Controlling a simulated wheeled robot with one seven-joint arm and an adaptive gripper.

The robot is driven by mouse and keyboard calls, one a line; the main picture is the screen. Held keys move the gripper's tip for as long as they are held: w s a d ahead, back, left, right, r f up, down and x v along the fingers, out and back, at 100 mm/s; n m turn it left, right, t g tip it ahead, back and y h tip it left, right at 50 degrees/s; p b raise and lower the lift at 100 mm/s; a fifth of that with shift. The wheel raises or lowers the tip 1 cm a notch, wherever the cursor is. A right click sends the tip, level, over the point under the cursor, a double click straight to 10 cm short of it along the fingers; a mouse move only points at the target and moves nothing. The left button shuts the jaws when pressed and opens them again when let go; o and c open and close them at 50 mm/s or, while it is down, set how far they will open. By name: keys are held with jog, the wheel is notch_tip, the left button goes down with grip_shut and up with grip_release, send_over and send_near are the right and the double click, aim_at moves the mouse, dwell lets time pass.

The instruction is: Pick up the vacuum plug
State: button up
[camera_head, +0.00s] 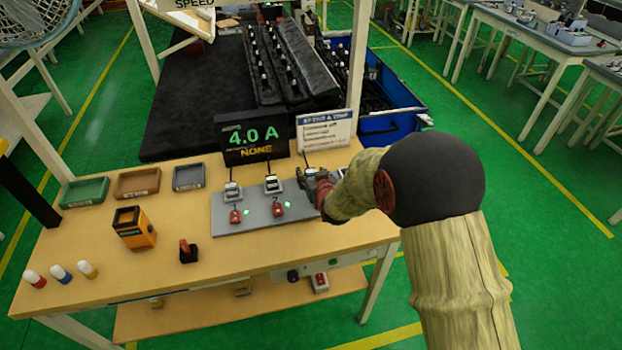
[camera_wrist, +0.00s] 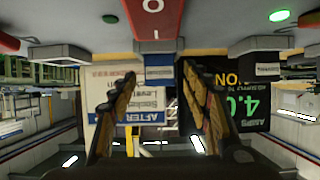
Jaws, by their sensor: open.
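A grey panel (camera_head: 255,212) on the bench holds a row of plugs above red switches. The left plug (camera_head: 232,190) and the middle plug (camera_head: 272,184) show clearly; I cannot read which is the vacuum plug. My gripper (camera_head: 315,183) is at the panel's right end and hides much of the third position. In the wrist view, which looks upside down, my gripper (camera_wrist: 158,78) is open, with a finger on each side of a grey and blue plug (camera_wrist: 158,62). I cannot tell whether they touch it. A dark plug (camera_wrist: 262,68) sits to the right.
A black display (camera_head: 252,138) reading 4.0 A and a white sign (camera_head: 325,129) stand just behind the panel. An orange box (camera_head: 134,228) and a red-topped black switch (camera_head: 188,252) stand to the left. Three small trays line the back left.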

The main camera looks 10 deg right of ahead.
jog(key=c, duration=0.3)
grip_shut()
dwell(0.5)
